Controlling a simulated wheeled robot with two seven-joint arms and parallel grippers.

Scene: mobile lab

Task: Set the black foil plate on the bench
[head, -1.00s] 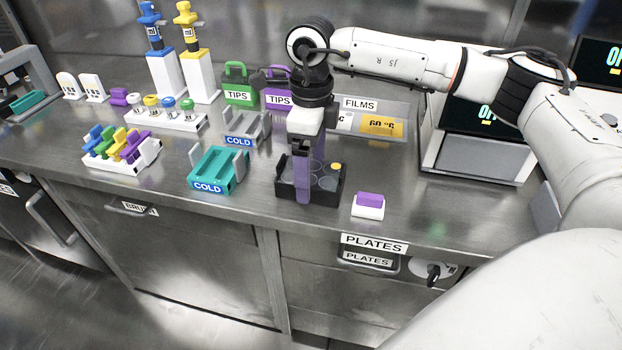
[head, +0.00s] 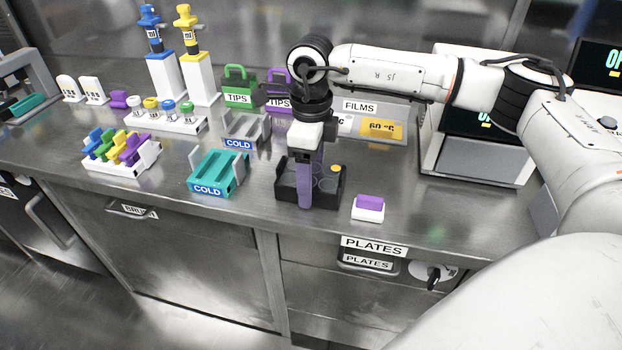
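My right gripper (head: 311,204) comes down from the arm at the upper right and points downward at a black open-cornered holder (head: 283,192) on the bench (head: 235,213). Its purple fingers overlap the holder's front in the picture. Whether they touch it or grip anything, I cannot tell. Dark round shapes and a small yellow spot show inside the holder, partly hidden by the gripper. I cannot clearly make out a black foil plate. My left gripper is not in view.
A white block with a purple top (head: 369,207) stands just right of the holder. A teal COLD rack (head: 217,176) and a grey COLD rack (head: 244,131) are to its left. A FILMS station (head: 382,126) stands behind. The PLATES drawer (head: 368,262) is below.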

